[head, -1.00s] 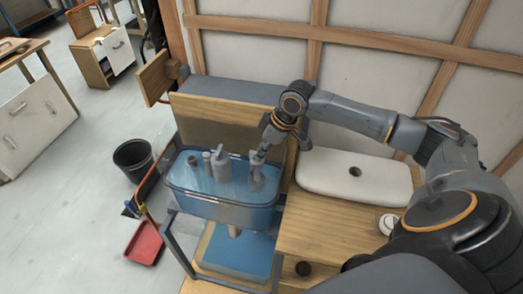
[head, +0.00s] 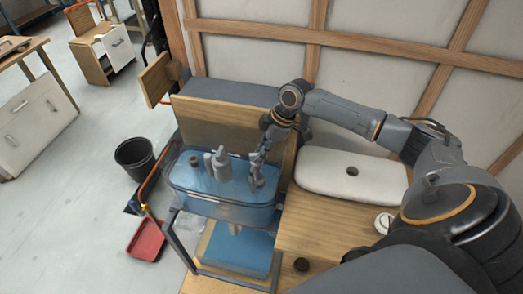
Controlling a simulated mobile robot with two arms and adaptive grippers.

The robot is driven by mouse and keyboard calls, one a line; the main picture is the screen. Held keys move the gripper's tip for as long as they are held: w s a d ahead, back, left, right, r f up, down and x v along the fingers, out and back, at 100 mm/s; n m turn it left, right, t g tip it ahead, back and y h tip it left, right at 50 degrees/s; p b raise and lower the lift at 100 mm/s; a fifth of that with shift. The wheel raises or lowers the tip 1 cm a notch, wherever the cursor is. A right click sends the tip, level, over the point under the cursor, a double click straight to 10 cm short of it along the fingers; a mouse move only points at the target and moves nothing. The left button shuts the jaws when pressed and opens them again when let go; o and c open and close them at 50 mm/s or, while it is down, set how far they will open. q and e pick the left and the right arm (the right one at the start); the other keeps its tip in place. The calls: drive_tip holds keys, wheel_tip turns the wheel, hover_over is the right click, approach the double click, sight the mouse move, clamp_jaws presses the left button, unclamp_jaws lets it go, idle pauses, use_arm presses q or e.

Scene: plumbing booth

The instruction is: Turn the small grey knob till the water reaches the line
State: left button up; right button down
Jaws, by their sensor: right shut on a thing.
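A clear tank (head: 225,208) of bluish water stands on a dark frame. Grey fittings stand inside it: a taller valve body (head: 221,166) in the middle and a short dark-topped one (head: 194,163) at the left. My right gripper (head: 257,171) points down at the right end of the tank, shut at a grey fitting there. That fitting is small and partly hidden by the fingers, so I cannot tell the knob's shape. I cannot make out a line on the tank wall. My left gripper is not in view.
A white cistern lid (head: 325,170) lies on the wooden bench (head: 318,228) right of the tank. A small white round item (head: 384,223) sits near my right arm. A black bucket (head: 134,158) and a red dustpan (head: 146,240) are on the floor at left.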

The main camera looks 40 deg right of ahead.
drive_tip(key=c, duration=1.7)
unclamp_jaws()
drive_tip(key=shift+o, duration=0.2)
drive_tip(key=v, duration=1.2)
drive_tip(key=shift+s+f, duration=0.1)
drive_tip(key=shift+s, duration=0.05)
